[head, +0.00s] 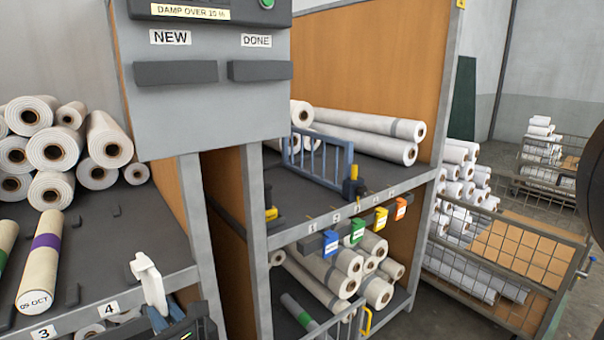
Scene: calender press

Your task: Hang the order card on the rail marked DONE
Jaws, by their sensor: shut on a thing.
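The grey panel carries two dark rails side by side. The left rail (176,73) sits under the label NEW, and the DONE rail (260,71) sits under the label DONE. No card shows on either rail. My gripper (164,312) is at the bottom edge, below and in front of the panel. It is shut on a narrow white piece (148,280) that stands up from the fingers, taken to be the order card seen at a steep angle. No writing on it is readable. It is well below the rails and apart from them.
A left shelf (140,245) holds white and banded rolls close to my gripper. A right shelf (300,205) holds more rolls, a blue-grey gate (325,160) and coloured tags (357,230). A wire cage (500,265) stands at right. Space before the panel looks clear.

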